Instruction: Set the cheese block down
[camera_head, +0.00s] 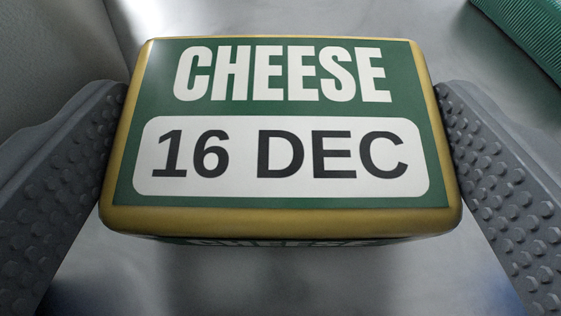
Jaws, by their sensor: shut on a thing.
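The cheese block (285,107) fills the middle of the view. It is yellow with rounded edges and a green label reading "CHEESE" and "16 DEC". A second label shows partly on its near side. My gripper (283,150) is shut on the block, with one grey studded finger against its left side and one against its right side. The block's underside is hidden, so I cannot tell whether it touches the surface below.
A smooth grey surface (290,285) lies below and behind the block. A green ribbed object (530,30) is at the top right corner, partly out of view. A grey wall-like face (50,50) rises at the upper left.

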